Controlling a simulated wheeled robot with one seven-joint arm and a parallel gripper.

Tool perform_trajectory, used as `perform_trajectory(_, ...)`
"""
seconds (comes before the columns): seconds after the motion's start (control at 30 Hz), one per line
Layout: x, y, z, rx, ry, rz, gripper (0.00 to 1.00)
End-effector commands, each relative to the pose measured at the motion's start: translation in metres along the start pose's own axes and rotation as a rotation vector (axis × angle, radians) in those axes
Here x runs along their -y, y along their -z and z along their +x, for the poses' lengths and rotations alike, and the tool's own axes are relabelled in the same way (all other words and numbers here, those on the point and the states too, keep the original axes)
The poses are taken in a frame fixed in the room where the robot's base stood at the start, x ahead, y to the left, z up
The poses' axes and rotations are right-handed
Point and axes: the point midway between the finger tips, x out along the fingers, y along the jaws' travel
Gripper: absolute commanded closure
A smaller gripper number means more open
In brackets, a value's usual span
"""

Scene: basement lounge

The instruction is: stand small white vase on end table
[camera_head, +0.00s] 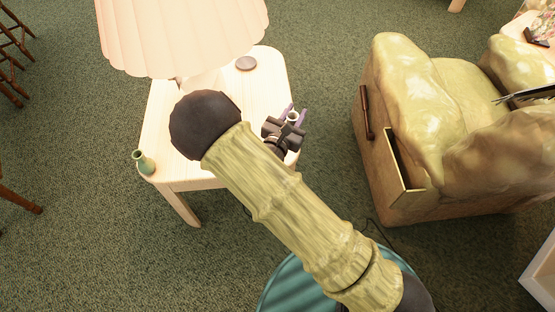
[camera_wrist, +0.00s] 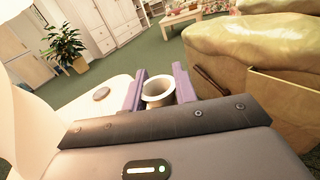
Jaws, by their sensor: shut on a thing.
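The small white vase (camera_wrist: 158,90) is between the two purple fingers of my gripper (camera_wrist: 159,88) in the wrist view, its round open mouth facing up toward the camera. In the head view my gripper (camera_head: 293,116) is over the right edge of the end table (camera_head: 270,90), shut on the vase (camera_head: 293,117), of which only a small white part shows. The vase's lower part is hidden in both views, so I cannot tell whether it touches the tabletop. The light wooden table also shows in the wrist view (camera_wrist: 85,108).
A large pleated lamp (camera_head: 185,35) stands on the table's back left. A yellow-green armchair (camera_head: 400,130) stands to the right, with green carpet between.

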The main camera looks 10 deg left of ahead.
Motion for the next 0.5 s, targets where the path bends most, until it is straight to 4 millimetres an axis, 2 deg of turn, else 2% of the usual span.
perform_trajectory(0.03, -0.015, 0.002, -0.013, 0.000, -0.013, 0.003, 1.00)
perform_trajectory(0.13, -0.029, 0.003, -0.026, 0.000, -0.017, -0.001, 1.00)
perform_trajectory(0.5, -0.030, 0.004, -0.028, 0.001, -0.012, -0.003, 1.00)
